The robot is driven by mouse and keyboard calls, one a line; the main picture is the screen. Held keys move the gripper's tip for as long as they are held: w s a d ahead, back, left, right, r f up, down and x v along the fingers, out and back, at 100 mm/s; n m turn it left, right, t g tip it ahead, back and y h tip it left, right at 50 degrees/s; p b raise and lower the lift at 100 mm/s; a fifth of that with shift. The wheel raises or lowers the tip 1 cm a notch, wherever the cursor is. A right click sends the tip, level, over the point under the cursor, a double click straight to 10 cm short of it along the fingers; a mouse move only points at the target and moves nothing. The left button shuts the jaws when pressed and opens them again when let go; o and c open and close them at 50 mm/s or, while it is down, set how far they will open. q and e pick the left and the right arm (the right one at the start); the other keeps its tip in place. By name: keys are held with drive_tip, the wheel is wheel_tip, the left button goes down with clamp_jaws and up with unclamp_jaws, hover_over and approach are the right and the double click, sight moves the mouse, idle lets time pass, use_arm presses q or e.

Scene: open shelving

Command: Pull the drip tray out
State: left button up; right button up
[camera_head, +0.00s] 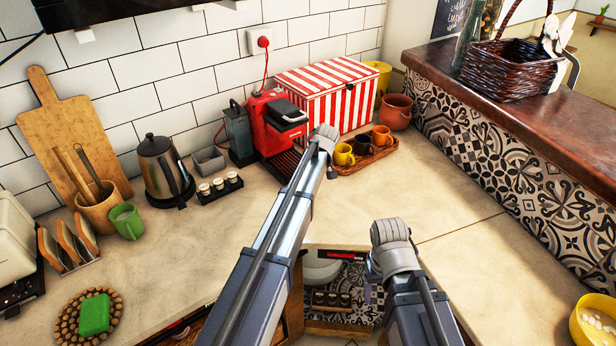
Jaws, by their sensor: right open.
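The red coffee machine (272,122) stands against the tiled wall at the back of the counter. Its dark drip tray (284,163) sits low at the machine's front, seen only in part. My left arm reaches up across the middle, its far end (325,150) just right of and in front of the tray in the picture. Its fingers cannot be made out, nor whether they touch anything. My right gripper (373,270) is lower, in front of the counter edge and well apart from the machine. It is open, with its fingers mostly hidden by the wrist.
A wooden tray (369,156) with cups and a red-striped box (330,88) stand right of the machine. Small cups on a black holder (220,187) and a kettle (163,170) stand left. The counter (200,240) is clear in front. A raised wooden ledge (500,110) borders the right.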

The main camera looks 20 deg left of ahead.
use_arm(q)
clamp_jaws()
idle(0.9)
